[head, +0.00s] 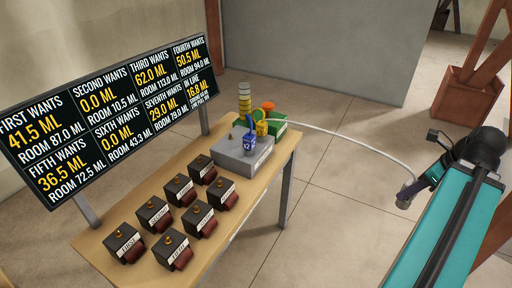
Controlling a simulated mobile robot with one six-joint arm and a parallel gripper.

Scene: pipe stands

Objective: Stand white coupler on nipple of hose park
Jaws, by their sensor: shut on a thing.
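My gripper (404,199) is at the right, off the table's right side and apart from everything on it. It is shut on the end of a white hose (358,143), where the white coupler is; the coupler itself is small and mostly hidden by the jaws. The hose arcs from the green unit (276,126) at the table's far end over to my gripper.
Several black blocks with brass tops, one a block marked FIRST (124,243), stand on the wooden table (92,238). A display board (105,115) stands behind. The floor between table and arm is clear.

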